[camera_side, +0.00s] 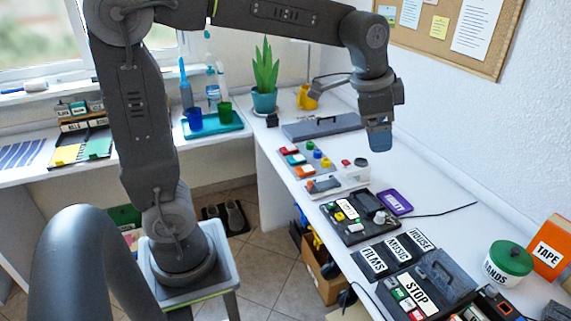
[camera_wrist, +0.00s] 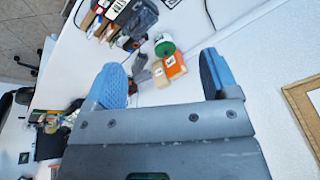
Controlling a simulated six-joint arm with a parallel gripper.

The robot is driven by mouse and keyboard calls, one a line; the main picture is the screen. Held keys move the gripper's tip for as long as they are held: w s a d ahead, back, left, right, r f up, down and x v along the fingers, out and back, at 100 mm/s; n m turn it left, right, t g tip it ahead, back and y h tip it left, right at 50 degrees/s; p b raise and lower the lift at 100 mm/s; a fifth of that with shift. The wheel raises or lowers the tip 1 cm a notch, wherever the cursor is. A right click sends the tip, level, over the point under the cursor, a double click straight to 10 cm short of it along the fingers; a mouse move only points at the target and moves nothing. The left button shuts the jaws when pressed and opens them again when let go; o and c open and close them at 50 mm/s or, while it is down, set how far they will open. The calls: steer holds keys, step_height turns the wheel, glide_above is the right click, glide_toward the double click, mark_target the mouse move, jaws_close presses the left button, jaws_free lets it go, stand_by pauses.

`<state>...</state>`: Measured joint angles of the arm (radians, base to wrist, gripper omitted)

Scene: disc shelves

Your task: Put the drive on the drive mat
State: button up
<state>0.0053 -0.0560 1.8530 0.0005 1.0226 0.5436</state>
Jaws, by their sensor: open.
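A small purple mat (camera_side: 395,202) with white lettering too small to read surely lies on the right-hand desk in the side view; it may be the drive mat. Beside it is a black panel (camera_side: 352,228) with coloured buttons and a small grey piece on it. A dark cable runs right from there. I cannot tell for sure which item is the drive. My gripper (camera_side: 378,150) hangs high over the desk, behind the purple mat and well above it. In the wrist view my gripper (camera_wrist: 160,66) has its blue fingers wide apart with nothing held between them.
Labelled FILMS (camera_side: 373,259), MUSIC and HOUSE slots stand nearer on the desk. A green-lidded tub (camera_side: 508,257) and an orange TAPE box (camera_side: 550,247) stand at the right. A plant (camera_side: 264,80) and yellow mug (camera_side: 307,97) are at the back. The desk strip along the wall is fairly clear.

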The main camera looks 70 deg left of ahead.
steer(key=s+f+n+t, duration=0.1)
steer(key=s+f+n, duration=0.1)
steer(key=s, duration=0.7)
steer(key=s+f+n+t, duration=0.1)
steer(key=s+n, duration=0.3)
steer(key=s, duration=0.5)
steer(key=shift+f, duration=0.6)
